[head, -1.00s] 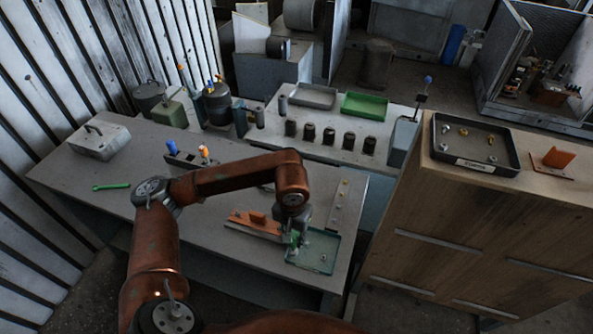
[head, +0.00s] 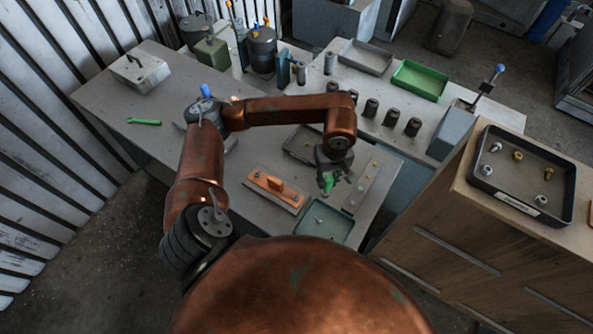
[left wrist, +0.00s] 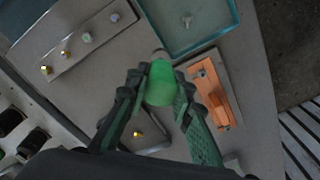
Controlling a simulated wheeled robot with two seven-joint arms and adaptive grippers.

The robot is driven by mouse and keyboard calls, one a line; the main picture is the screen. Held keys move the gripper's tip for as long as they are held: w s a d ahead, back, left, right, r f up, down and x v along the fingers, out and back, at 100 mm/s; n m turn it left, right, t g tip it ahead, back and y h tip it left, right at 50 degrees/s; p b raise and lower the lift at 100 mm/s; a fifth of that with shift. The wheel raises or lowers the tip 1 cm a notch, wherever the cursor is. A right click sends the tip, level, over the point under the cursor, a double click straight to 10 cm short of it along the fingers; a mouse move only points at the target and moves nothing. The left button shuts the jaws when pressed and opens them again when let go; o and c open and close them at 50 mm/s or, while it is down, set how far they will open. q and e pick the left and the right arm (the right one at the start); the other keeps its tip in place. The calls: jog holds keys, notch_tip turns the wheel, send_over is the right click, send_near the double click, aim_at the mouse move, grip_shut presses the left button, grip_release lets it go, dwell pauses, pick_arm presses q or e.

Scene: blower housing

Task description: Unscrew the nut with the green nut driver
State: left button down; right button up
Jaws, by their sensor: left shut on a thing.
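My left gripper (head: 328,182) is shut on the green nut driver (left wrist: 160,84), whose green handle sits between the fingers in the left wrist view. In the head view, a bit of green (head: 328,184) shows at the fingertips. The gripper is above the table, between the orange-topped block and a narrow grey strip (head: 362,187). The strip bears several small fasteners, some brass and some grey, in a row; they also show in the left wrist view, including a brass nut (left wrist: 46,69). Which one is the task's nut, I cannot tell. My right gripper is not in view.
A teal tray (head: 347,237) with a small metal piece lies at the table's front edge. The orange block (head: 274,184) is left of it. A dark tray (head: 290,151) lies behind the gripper. A wooden cabinet (head: 450,235) with a black tray stands at right.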

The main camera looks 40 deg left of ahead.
pick_arm(q)
jog(key=n, duration=0.2)
jog(key=n+p, duration=0.1)
jog(key=a+n, duration=0.1)
jog(key=n, duration=0.1)
jog(key=shift+s+r+n, duration=0.3)
jog(key=shift+s, duration=0.05)
jog(key=s+a+r+m+p, duration=0.15)
jog(key=m+p, duration=0.25)
jog(key=m, duration=0.6)
jog(key=s+a+m+p, duration=0.2)
jog(key=a+m+p, duration=0.1)
jog(key=m, duration=0.8)
jog(key=s+a+r+m+p, duration=0.15)
jog(key=m+p, duration=0.25)
jog(key=m, duration=0.6)
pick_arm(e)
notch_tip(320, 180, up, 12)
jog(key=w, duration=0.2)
pick_arm(q)
notch_tip(320, 180, down, 6)
jog(key=b, duration=0.4)
jog(key=shift+a+h, duration=0.25)
jog(key=shift+h, duration=0.15)
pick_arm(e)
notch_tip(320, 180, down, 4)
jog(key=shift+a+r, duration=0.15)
pick_arm(q)
jog(key=shift+s, duration=0.1)
